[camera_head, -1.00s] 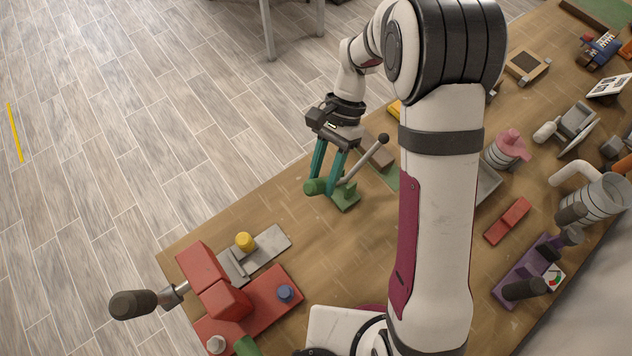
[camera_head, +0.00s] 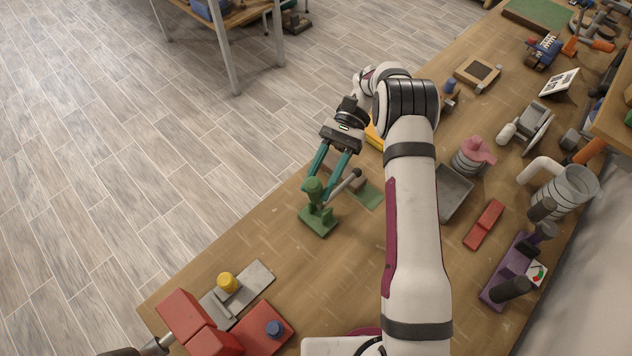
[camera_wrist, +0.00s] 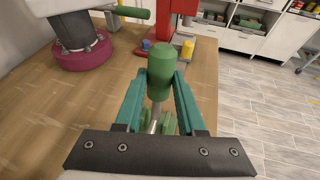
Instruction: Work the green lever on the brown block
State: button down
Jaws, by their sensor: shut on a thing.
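The green lever has a thick rounded handle (camera_head: 314,187) on a green base (camera_head: 318,222) near the table's left edge. A grey rod with a dark ball end (camera_head: 356,173) slants up to the right from this base. The handle stands roughly upright. My gripper (camera_head: 318,194) is shut on it, one teal finger on each side. In the wrist view the green handle (camera_wrist: 160,72) sits between the fingertips, with its thin metal stem below. The brown block is mostly hidden behind the fingers and rod, beside a flat green plate (camera_head: 370,196).
A red fixture (camera_head: 183,313) with a yellow knob (camera_head: 227,282) and blue knob (camera_head: 273,328) stands at the near left. A grey tray (camera_head: 455,190), red bar (camera_head: 485,224) and purple fixture (camera_head: 508,270) lie right of my arm. Bare table lies between the lever and red fixture.

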jog(key=shift+w, duration=0.1)
dwell(0.4)
jog(key=c, duration=0.5)
grip_release()
